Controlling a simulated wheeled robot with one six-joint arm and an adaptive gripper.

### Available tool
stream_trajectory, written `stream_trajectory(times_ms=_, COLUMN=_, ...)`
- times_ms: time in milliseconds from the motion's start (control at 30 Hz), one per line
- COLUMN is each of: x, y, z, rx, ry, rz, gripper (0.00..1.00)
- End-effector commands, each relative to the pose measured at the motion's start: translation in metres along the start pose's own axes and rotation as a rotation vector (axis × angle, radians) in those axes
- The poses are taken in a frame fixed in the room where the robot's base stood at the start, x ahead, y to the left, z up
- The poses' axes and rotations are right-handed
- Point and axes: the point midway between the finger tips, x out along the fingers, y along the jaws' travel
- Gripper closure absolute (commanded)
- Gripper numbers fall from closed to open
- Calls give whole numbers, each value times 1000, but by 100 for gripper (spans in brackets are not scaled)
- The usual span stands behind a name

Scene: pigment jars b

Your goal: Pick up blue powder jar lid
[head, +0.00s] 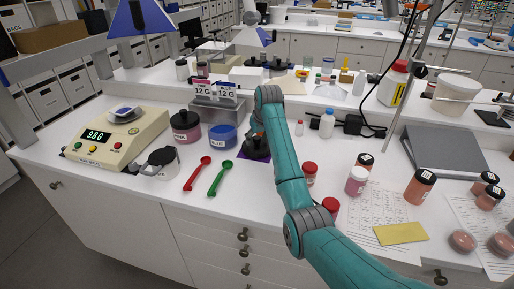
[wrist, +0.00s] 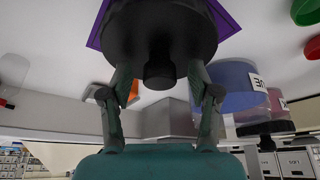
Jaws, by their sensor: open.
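The blue powder jar (head: 222,137) stands on the white bench without a dark lid on it; its label side shows in the wrist view (wrist: 228,82). A dark round lid (head: 252,154) with a knob lies on a purple square (head: 243,157) to the right of the jar. In the wrist view the lid (wrist: 160,30) fills the top middle, knob toward me. My gripper (wrist: 160,78) is open, one finger on each side of the knob, with gaps visible. In the head view my arm partly hides the lid.
A dark-lidded pink jar (head: 186,127) stands left of the blue jar, with a metal stand (head: 213,108) behind. A red spoon (head: 198,173) and a green spoon (head: 220,178) lie in front. A scale (head: 118,135) is at left; several small jars stand right of my arm.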

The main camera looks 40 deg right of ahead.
Motion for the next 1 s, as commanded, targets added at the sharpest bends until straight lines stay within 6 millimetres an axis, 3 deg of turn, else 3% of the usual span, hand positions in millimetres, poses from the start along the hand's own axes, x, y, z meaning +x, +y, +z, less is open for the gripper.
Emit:
stream_trajectory(times_ms=67, x=0, y=0, z=0, rx=0, ry=0, rz=0, gripper=39)
stream_trajectory(times_ms=100, x=0, y=0, z=0, rx=0, ry=0, rz=0, gripper=44)
stream_trajectory(times_ms=333, x=0, y=0, z=0, rx=0, ry=0, rz=0, gripper=100)
stream_trajectory(times_ms=667, x=-3, y=0, z=-2, rx=0, ry=1, rz=0, gripper=100)
stream_trajectory(times_ms=1000, x=-54, y=0, z=-23, rx=0, ry=3, rz=0, gripper=100)
